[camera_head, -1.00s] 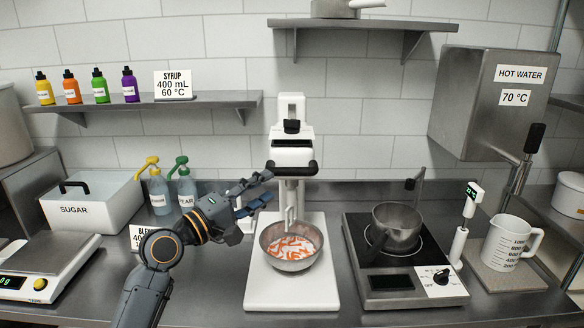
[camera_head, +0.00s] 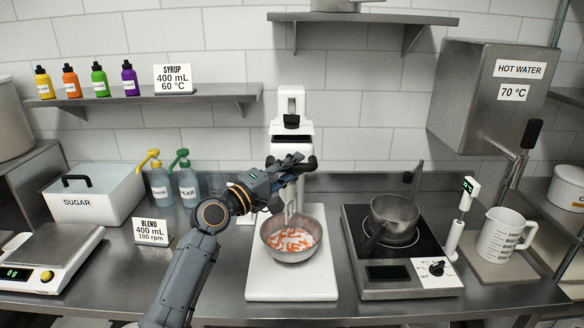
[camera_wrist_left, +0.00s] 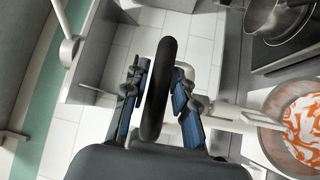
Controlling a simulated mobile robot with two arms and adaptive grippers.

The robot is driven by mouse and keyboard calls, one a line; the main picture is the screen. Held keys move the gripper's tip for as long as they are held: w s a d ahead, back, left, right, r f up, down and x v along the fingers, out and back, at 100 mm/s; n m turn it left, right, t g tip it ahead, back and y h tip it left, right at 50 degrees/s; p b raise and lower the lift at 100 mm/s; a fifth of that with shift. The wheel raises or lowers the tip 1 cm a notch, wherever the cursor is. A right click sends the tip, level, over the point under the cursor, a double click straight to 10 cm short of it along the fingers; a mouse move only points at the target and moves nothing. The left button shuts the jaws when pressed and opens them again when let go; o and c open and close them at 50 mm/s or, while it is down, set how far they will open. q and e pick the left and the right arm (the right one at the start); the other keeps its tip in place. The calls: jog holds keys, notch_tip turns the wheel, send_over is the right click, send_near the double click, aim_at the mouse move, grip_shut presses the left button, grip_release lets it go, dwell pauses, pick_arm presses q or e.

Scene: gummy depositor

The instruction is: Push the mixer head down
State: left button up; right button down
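The white stand mixer (camera_head: 291,125) stands at the middle of the counter. Its black handle bar (camera_head: 311,164) crosses the front of the head and is partly hidden by my left gripper (camera_head: 293,168). In the left wrist view, the handle bar (camera_wrist_left: 158,90) lies between the two blue-padded fingers of the left gripper (camera_wrist_left: 157,95). The fingers are apart on either side of it; contact is hard to judge. The mixer's whisk (camera_head: 290,208) reaches into a steel bowl (camera_head: 268,247) with orange and white contents. My right gripper is not in view.
A hot plate (camera_head: 385,272) with a saucepan (camera_head: 394,214) stands right of the mixer. Left are two pump bottles (camera_head: 160,186), a BLEND sign (camera_head: 151,231), a sugar box (camera_head: 90,203) and a scale (camera_head: 50,258). A measuring jug (camera_head: 498,237) stands far right.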

pick_arm(q)
grip_shut()
jog(key=shift+f, duration=0.15)
notch_tip(320, 180, down, 14)
jog(key=b, duration=1.2)
jog(key=shift+r, duration=0.2)
jog(key=shift+d+f, duration=0.1)
jog(key=o, duration=0.6)
grip_release()
